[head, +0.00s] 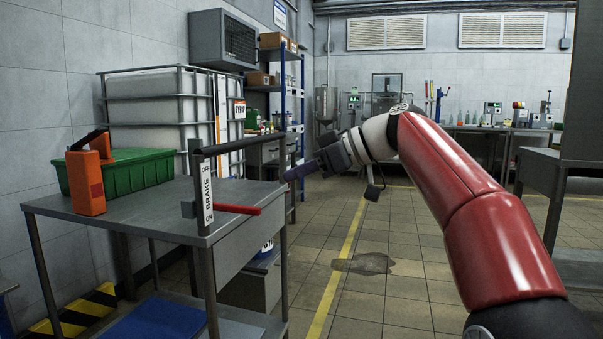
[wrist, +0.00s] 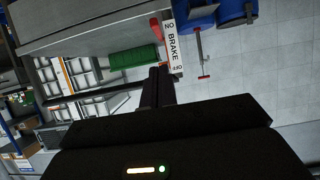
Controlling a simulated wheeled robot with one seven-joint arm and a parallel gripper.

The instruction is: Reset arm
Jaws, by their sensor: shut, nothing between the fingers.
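My gripper (head: 290,174) is at the end of my red arm, which reaches in from the right of the head view. It points left, at the right side of the metal cart with the brake plate. In the wrist view my gripper (wrist: 158,72) shows as dark fingers held together and empty. A white plate marked BRAKE (head: 206,190) stands on the cart's near right corner, with ON at the bottom and OFF at the top. A red lever handle (head: 238,209) sticks out level with the ON end. In the wrist view the handle (wrist: 155,27) lies beyond the fingertips.
The cart (head: 130,212) carries a green crate (head: 125,172) and an orange object (head: 86,182). A caged white tank (head: 155,110) and a blue-framed shelf (head: 283,85) stand behind it.

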